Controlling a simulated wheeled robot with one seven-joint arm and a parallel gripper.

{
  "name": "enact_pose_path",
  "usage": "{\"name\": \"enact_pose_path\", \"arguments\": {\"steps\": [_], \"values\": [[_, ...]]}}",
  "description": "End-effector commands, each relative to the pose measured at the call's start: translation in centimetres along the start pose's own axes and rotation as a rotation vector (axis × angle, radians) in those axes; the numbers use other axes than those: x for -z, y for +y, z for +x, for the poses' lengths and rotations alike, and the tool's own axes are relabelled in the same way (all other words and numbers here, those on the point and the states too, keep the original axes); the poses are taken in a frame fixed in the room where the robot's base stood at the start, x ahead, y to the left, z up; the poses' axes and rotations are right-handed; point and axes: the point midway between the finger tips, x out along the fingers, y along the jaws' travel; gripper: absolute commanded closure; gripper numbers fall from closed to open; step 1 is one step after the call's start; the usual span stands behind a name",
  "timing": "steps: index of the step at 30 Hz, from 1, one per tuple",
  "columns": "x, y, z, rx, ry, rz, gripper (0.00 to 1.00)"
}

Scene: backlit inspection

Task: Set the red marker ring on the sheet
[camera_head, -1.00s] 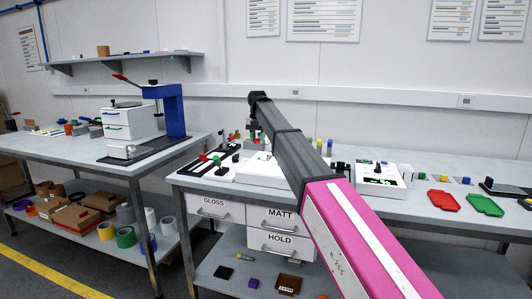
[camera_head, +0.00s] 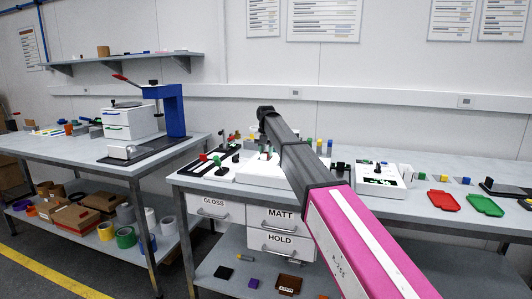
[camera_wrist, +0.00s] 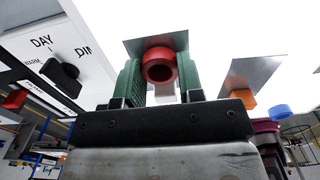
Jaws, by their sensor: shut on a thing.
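In the wrist view the red marker ring (camera_wrist: 159,66) sits between the green fingers of my gripper (camera_wrist: 160,80), which is shut on it. The ring's round opening faces the camera. A thin grey sheet (camera_wrist: 182,41) shows right behind the ring and partly behind the fingertips; I cannot tell whether ring and sheet touch. In the head view my gripper (camera_head: 265,152) is above the white light box (camera_head: 262,172) on the right bench, and my arm hides part of it. The ring is not clear in the head view.
A black knob (camera_wrist: 62,72) is on the panel marked DAY.

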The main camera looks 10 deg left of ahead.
Motion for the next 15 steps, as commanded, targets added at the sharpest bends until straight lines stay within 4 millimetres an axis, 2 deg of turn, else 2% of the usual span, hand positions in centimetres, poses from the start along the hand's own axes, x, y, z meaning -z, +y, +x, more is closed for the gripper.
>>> {"name": "enact_pose_path", "arguments": {"steps": [2,3,5,15], "values": [[0.01,0.0,0.22,0.0,0.0,0.0,0.87],[0.0,0.0,0.19,0.0,0.0,0.0,0.55],[-0.01,0.01,0.18,0.0,0.0,0.0,0.4],[-0.02,0.01,-0.12,0.0,0.0,0.0,0.4]]}}
